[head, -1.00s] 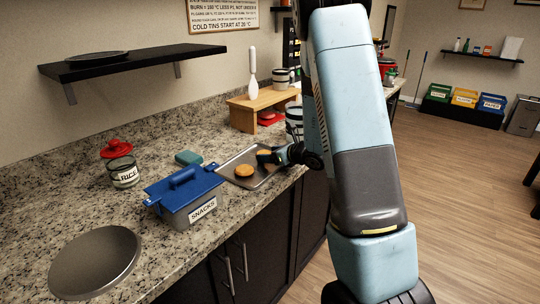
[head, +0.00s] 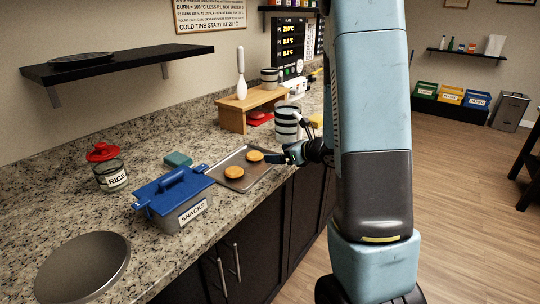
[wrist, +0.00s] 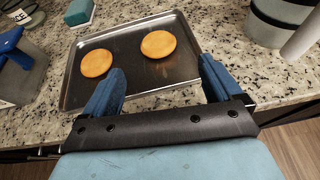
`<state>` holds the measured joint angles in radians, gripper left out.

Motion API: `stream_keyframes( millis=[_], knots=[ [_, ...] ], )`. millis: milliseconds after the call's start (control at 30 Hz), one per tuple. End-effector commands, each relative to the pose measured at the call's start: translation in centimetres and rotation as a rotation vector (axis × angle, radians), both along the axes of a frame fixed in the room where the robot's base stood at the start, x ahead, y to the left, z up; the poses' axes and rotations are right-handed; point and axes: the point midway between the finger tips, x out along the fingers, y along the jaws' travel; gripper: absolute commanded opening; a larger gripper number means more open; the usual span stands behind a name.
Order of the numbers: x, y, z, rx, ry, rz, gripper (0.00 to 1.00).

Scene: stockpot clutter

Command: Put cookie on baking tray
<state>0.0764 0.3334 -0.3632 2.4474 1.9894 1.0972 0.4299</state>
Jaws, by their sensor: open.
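The baking tray (head: 262,175) is a grey metal tray on the granite counter, near its front edge. Two round orange-brown cookies lie flat on it: one cookie (head: 234,172) on the left and another cookie (head: 254,156) on the right. In the wrist view, the left cookie (wrist: 97,63) and the right cookie (wrist: 158,44) both lie inside the tray (wrist: 128,37), apart from each other. My gripper (wrist: 160,90) is open and empty, its blue fingers over the tray's near edge, touching neither cookie. In the head view, my gripper (head: 285,156) is at the tray's right side.
A grey snacks box with blue lid (head: 175,194) stands left of the tray. A teal block (head: 178,159) lies behind it. A striped pot (head: 287,124) and a wooden stand (head: 250,106) stand beyond the tray. A yellow-orange thing (head: 316,121) is partly hidden behind my arm.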

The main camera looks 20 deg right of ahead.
Motion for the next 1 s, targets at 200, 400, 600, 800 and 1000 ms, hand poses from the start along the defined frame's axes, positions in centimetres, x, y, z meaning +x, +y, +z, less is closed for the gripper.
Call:
stream_keyframes(
  millis=[200, 400, 600, 800, 1000],
  knots=[
    [-1.4, -0.9, 0.8, 0.0, -0.002, 0.002, 0.92],
    [-2.9, 1.6, 3.1, -0.062, -0.043, 0.134, 0.92],
    [-7.2, 6.7, 7.3, -0.247, -0.151, 0.449, 0.92],
    [-12.7, 10.1, 10.3, -0.488, -0.272, 0.765, 0.92],
    [-18.0, 11.4, 12.3, -0.769, -0.394, 1.055, 0.92]
  ],
)
